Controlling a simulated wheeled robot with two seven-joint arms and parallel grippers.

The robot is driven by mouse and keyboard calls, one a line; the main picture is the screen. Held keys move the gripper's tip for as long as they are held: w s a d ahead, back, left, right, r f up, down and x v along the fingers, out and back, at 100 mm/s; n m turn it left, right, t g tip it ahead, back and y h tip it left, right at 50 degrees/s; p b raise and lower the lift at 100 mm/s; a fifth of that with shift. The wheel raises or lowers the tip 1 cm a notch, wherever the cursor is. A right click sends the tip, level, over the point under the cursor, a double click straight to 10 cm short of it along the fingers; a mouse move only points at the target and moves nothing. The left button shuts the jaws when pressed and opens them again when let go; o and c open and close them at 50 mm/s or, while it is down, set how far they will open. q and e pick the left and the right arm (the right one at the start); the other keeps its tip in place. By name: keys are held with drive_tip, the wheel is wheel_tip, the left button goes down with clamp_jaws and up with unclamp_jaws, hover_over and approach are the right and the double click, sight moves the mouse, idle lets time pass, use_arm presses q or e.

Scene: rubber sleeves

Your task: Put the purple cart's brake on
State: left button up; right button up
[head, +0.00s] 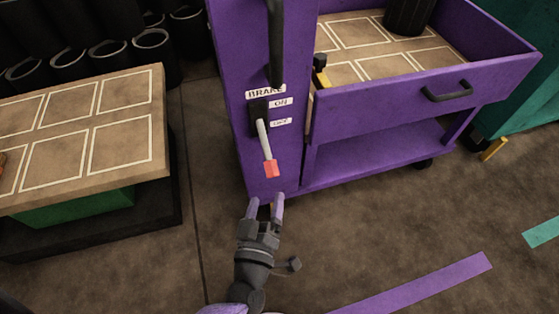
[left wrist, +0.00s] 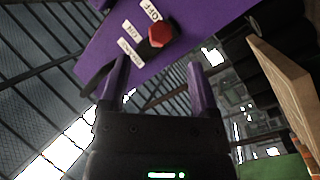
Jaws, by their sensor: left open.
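The purple cart (head: 228,60) stands ahead of me, with a brake panel on its front post. The brake lever (head: 264,140) has a pale shaft and a red tip (head: 270,169). It slants downward, below the OFF label (head: 281,122); the ON label (head: 281,103) is above. In the left wrist view the red tip (left wrist: 160,33) faces the camera, beyond and between the finger ends. My left gripper (head: 265,202) is open and empty, just below the red tip and apart from it. My right gripper is not in view.
A tan table with white outlined squares (head: 166,90) stands at the left, with black tubes (head: 152,45) behind it. The floor in front is clear, with a purple stripe (head: 420,285).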

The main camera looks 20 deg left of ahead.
sight(274, 165)
use_arm(q)
drive_tip(key=w+b, duration=0.1)
drive_tip(key=w, duration=0.1)
drive_tip(key=w+b, duration=0.1)
drive_tip(key=w, duration=0.2)
drive_tip(key=w+a+b, duration=0.1)
drive_tip(key=w, duration=0.2)
drive_tip(key=shift+w+a+f, duration=0.1)
drive_tip(key=shift+w, duration=0.1)
drive_tip(key=shift+w+a, duration=0.1)
drive_tip(key=shift+w, duration=0.3)
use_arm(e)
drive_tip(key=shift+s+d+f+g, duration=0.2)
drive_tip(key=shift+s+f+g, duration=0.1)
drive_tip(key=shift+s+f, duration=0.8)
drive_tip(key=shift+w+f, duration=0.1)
use_arm(q)
drive_tip(key=c, duration=1)
clamp_jaws()
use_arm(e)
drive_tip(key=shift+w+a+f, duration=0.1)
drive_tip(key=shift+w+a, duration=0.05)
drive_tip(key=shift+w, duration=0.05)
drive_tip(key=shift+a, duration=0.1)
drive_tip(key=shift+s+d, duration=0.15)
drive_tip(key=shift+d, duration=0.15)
